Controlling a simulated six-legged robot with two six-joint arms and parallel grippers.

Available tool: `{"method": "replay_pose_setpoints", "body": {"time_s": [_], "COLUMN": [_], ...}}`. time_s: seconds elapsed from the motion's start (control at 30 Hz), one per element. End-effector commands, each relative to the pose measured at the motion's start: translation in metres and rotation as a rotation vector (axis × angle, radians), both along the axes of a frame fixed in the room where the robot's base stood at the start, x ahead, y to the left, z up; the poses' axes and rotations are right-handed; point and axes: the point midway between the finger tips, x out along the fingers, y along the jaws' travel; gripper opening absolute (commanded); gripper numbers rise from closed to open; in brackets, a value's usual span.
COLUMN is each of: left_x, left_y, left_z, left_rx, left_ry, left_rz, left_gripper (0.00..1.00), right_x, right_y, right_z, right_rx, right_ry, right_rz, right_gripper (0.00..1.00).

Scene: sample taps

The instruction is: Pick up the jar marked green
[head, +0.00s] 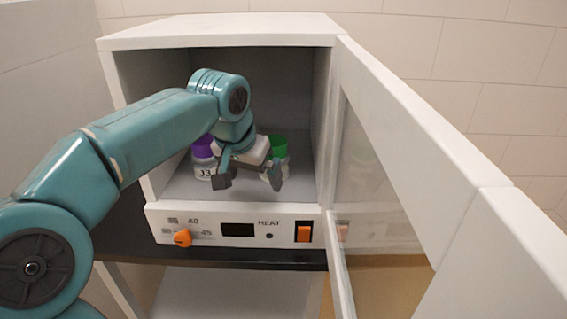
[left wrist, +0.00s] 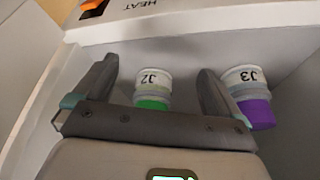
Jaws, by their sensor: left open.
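The jar with the green lid (head: 279,146) stands inside the open cabinet, on the right. My left gripper's right finger partly covers it in the head view. In the left wrist view this jar (left wrist: 153,82) appears upside down, marked J2, in the gap between the fingers; the gripper body hides part of its lid. My left gripper (head: 247,181) is open and empty inside the cabinet, in front of the jars. A jar with a purple lid (head: 203,147), marked J3, stands to the left, and outside the fingers in the left wrist view (left wrist: 246,90). My right gripper is out of view.
The white cabinet (head: 220,28) has side walls, a roof and a front panel with an orange knob (head: 182,237) and an orange switch (head: 304,233). Its door (head: 420,130) stands open on the right. Free floor shows in front of the jars.

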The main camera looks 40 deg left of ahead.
Motion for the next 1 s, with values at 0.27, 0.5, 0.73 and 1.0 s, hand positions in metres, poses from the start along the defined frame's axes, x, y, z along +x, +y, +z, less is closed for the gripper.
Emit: {"method": "replay_pose_setpoints", "body": {"time_s": [0.27, 0.5, 0.73, 1.0], "left_x": [0.037, 0.059, 0.096, 0.111], "left_y": [0.017, 0.024, 0.036, 0.041], "left_z": [0.001, 0.001, 0.002, -0.012], "left_rx": [0.000, 0.000, 0.000, -0.001], "left_ry": [0.001, -0.001, 0.001, 0.000], "left_rz": [0.001, 0.000, 0.000, 0.000], "left_gripper": [0.98, 0.98, 0.98, 0.98], "right_x": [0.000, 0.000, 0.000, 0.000], "right_y": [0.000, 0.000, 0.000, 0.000], "right_z": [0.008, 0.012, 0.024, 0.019], "right_rx": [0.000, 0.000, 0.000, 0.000], "right_ry": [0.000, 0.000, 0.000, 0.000], "right_rz": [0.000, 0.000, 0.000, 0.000], "right_gripper": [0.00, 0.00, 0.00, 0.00]}}
